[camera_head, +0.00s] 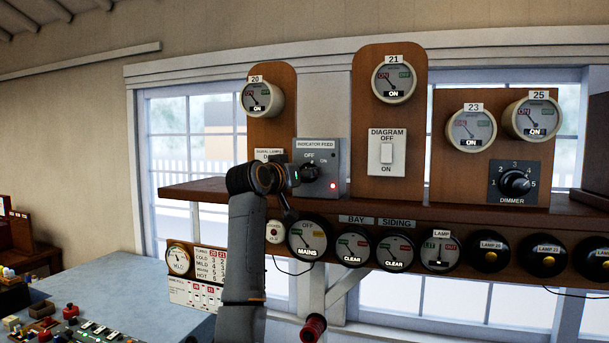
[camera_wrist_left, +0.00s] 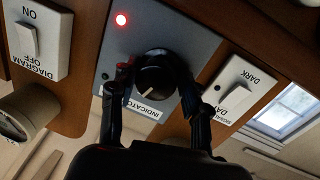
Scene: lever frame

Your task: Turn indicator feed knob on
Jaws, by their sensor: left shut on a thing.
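The indicator feed panel (camera_head: 331,153) is a grey plate labelled OFF above its knob and ON to the right. A red lamp is lit at its lower right. The dark round knob (camera_head: 309,172) is partly hidden by my left gripper (camera_head: 292,176) in the head view. In the left wrist view, upside down, my left gripper (camera_wrist_left: 157,85) has its fingers on both sides of the knob (camera_wrist_left: 155,74), shut on it. The knob's white mark points toward the INDICATOR label edge, the OFF side. The red lamp (camera_wrist_left: 121,20) glows; a small green lamp (camera_wrist_left: 105,76) looks dim.
A signal lamps switch (camera_wrist_left: 240,85) sits close beside the panel. The diagram switch (camera_head: 387,153) is on the other side. Below the shelf (camera_head: 450,217) hangs a row of dials. A dimmer (camera_head: 515,183) is at right, a red handle (camera_head: 313,327) below.

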